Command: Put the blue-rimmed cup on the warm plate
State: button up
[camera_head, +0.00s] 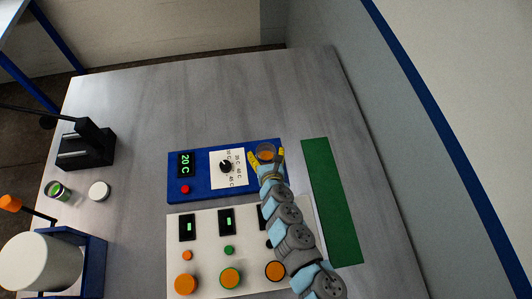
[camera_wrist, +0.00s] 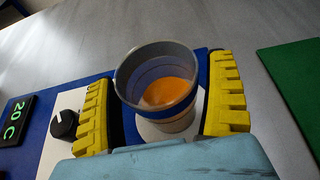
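A see-through cup (camera_wrist: 158,85) with orange liquid inside and a blue band showing in its wall stands between my fingers in the wrist view. In the head view the cup (camera_head: 265,151) is at the right end of a blue device (camera_head: 208,194) with a "20 C" display and a dial. A pale round surface shows around the cup's base. My gripper (camera_head: 266,158) is open, its yellow fingers on both sides of the cup; in the wrist view the gripper (camera_wrist: 160,108) shows narrow gaps beside the cup.
A white panel (camera_head: 205,250) with displays and several round orange pieces lies in front. A green mat (camera_head: 330,200) is at right. At left are a green-banded cup (camera_head: 57,190), a white disc (camera_head: 99,191), a black device (camera_head: 86,146) and a white cylinder (camera_head: 40,262). The table's back is clear.

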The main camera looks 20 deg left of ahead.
jog(key=shift+r, duration=0.25)
jog(key=shift+s+d+r, duration=0.15)
jog(key=shift+s+d, duration=0.2)
jog(key=shift+s, duration=0.1)
jog(key=p+v, duration=0.2)
jog(key=v, duration=0.8)
jog(key=shift+s+d, duration=0.15)
jog(key=shift+s, duration=0.2)
jog(key=shift+r, duration=0.15)
